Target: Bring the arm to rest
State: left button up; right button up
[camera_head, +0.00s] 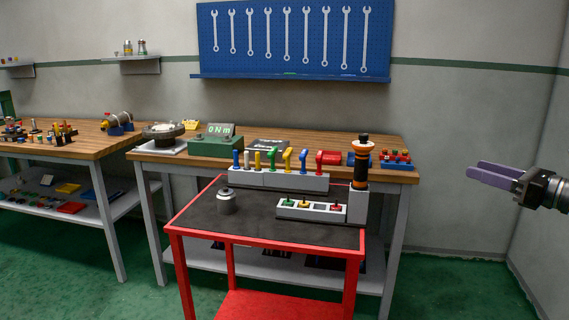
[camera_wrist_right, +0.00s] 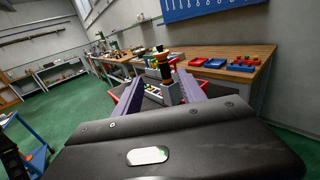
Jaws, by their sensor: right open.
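My right gripper (camera_head: 492,176) is at the right of the head view, with its purple fingers pointing left. It is in free air to the right of the red cart (camera_head: 264,240), well apart from it, and holds nothing. In the right wrist view its two purple fingers (camera_wrist_right: 158,88) stand apart, with the orange and black tool (camera_wrist_right: 163,65) on the cart showing between them in the distance. That tool stands upright in a grey holder on the cart (camera_head: 360,165). My left gripper is in neither view.
The cart also carries a grey cylinder (camera_head: 227,202), a rack of coloured handles (camera_head: 282,179) and a block with coloured knobs (camera_head: 312,210). A wooden workbench (camera_head: 390,172) stands behind it, under a blue wrench board (camera_head: 292,40). The floor right of the cart is clear.

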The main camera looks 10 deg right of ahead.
jog(key=w+d+f+m+t+h, duration=0.25)
jog(key=d+m+t+h, duration=0.2)
jog(key=m, duration=0.65)
jog(key=w+d+f+m+h, duration=0.1)
jog(key=w+f+m+h, duration=0.2)
jog(key=f+m, duration=0.45)
jog(key=w+d+f+m+h, duration=0.1)
jog(key=w+f+m+h, duration=0.15)
jog(key=f+m, duration=0.5)
jog(key=s+a+f+m+g, duration=0.2)
jog(key=a+f+m+g, duration=0.4)
jog(key=f, duration=0.9)
jog(key=s+a+f+m+g, duration=0.2)
jog(key=a+f+m, duration=0.65)
jog(key=f, duration=0.65)
jog(key=s+a+f+m+g+y, duration=0.2)
jog(key=s+a+f+g, duration=0.2)
jog(key=s+a+f, duration=0.7)
jog(key=s+a+f+m+g+y, duration=0.3)
jog(key=s+a+f, duration=0.4)
jog(key=s+a, duration=0.65)
jog(key=s+a+n+g+p, duration=0.15)
jog(key=s+a+g, duration=0.25)
jog(key=s+a, duration=0.85)
pick_arm(q)
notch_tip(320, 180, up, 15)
jog(key=p, duration=1.3)
pick_arm(e)
notch_tip(320, 180, up, 14)
jog(key=shift+d, duration=0.4)
